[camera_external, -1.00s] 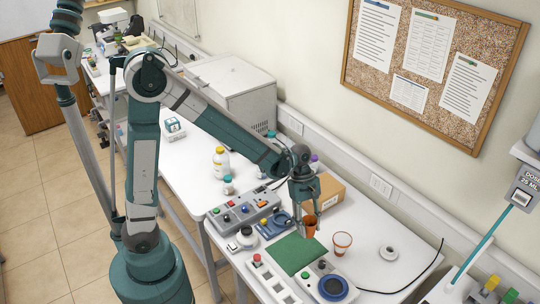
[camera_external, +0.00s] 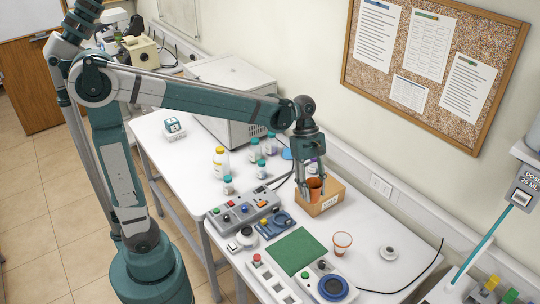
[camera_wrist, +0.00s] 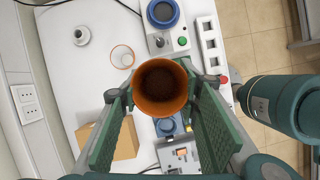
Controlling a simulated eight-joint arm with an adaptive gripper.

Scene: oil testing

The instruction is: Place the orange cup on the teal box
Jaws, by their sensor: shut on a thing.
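The orange cup (camera_external: 315,189) is upright between the fingers of my gripper (camera_external: 311,186), which is shut on it. It is raised above the table, in line with the brown cardboard box in the external view. In the wrist view, the cup (camera_wrist: 160,87) shows its open top and dark inside, with a green finger pad on each side. A small teal and white box (camera_external: 173,124) sits on a white stand on the far part of the table, well to the left of my gripper. The wrist view does not show this box.
The brown cardboard box (camera_external: 325,198) stands behind the cup. Several bottles (camera_external: 221,162) and a grey control panel (camera_external: 243,209) lie to its left. A green mat (camera_external: 296,251), a clear orange-banded cup (camera_external: 342,243) and a blue-dial device (camera_external: 333,288) are nearer the front. A large white machine (camera_external: 231,93) stands at the back.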

